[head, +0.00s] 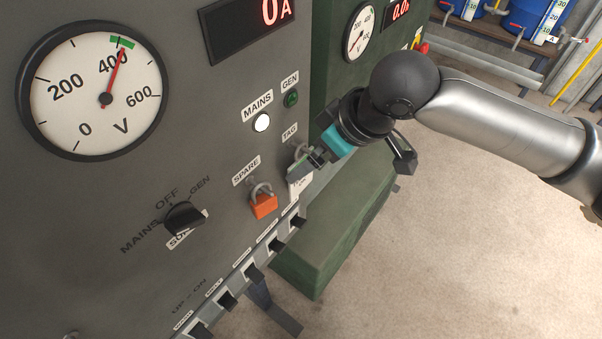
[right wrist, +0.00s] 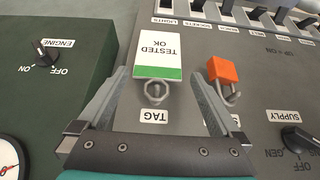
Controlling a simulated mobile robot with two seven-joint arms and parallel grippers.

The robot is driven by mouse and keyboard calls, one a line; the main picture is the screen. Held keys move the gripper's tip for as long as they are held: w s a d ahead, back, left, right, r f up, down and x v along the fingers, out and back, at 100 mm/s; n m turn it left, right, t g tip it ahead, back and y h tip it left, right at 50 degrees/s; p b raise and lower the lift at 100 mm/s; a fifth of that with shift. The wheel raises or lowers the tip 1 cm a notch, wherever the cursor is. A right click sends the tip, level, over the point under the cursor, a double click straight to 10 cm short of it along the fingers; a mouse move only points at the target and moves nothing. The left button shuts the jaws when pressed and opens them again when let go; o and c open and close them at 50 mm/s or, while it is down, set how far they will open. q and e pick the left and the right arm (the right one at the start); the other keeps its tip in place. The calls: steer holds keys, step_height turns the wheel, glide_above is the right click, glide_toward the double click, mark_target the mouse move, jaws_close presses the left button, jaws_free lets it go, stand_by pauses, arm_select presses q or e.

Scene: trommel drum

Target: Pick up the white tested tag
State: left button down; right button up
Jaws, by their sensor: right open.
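The white tested tag (right wrist: 157,50) has a green band and the words TESTED OK, upside down in the right wrist view. It hangs from a ring hook (right wrist: 155,92) beside the TAG label. In the head view the tag (head: 298,184) is partly hidden by my right gripper (head: 311,162). In the right wrist view my right gripper (right wrist: 158,78) is open, with one finger on each side of the tag's hook end. Nothing is held in it. Whether the fingers touch the tag or panel cannot be told. My left gripper is not in view.
An orange padlock (head: 263,206) hangs on the SPARE hook, close beside the right finger in the right wrist view (right wrist: 222,70). A row of switches (head: 250,272) runs below. A green cabinet (head: 330,225) stands beside the grey panel. Open floor lies to the right.

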mark_target(303, 158)
steer(key=b+x, duration=0.1)
steer(key=x, duration=0.4)
steer(key=shift+w+a+f, duration=0.1)
steer(key=shift+w+f, duration=0.05)
steer(key=shift+w, duration=0.05)
steer(key=shift+c, duration=0.4)
steer(key=c, duration=1)
steer(key=shift+r, duration=0.7)
steer(key=s+d, duration=1)
steer(key=d, duration=0.4)
steer(key=shift+s+d+p, duration=0.3)
steer(key=shift+p, duration=0.15)
